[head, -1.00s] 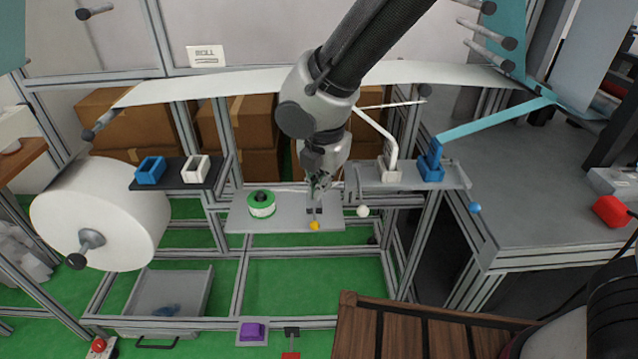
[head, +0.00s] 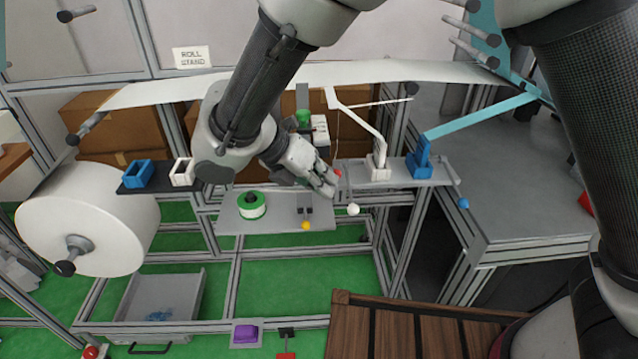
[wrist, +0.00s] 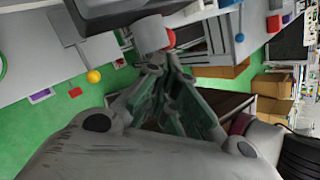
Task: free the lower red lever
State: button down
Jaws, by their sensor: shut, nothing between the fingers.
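My gripper (head: 328,184) is shut and empty, pointing to the right and slightly down. Its fingertips are close to a small red knob (head: 337,173); I cannot tell whether they touch. In the wrist view the red knob (wrist: 168,39) sits at the end of a whitish cylinder (wrist: 150,33), just beyond the fingers (wrist: 163,62). A second red piece (head: 287,355) shows low at the frame's bottom edge, below a black bracket (head: 287,333). I cannot tell for sure which is the lower red lever. My wrist hides part of the area behind it.
A grey shelf (head: 275,219) with a green-and-white spool (head: 252,205) and a yellow ball (head: 306,225) lies below my gripper. A white ball (head: 353,209), white holder (head: 378,168) and blue holder (head: 420,166) are to the right. A white web (head: 230,80) runs above.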

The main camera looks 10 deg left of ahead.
jog(key=h, duration=0.2)
jog(key=d+r+t+h, duration=0.1)
jog(key=h, duration=0.1)
jog(key=shift+w+d+n, duration=0.15)
jog(key=shift+n, duration=0.15)
jog(key=shift+v, duration=0.75)
jog(key=shift+w+f, duration=0.1)
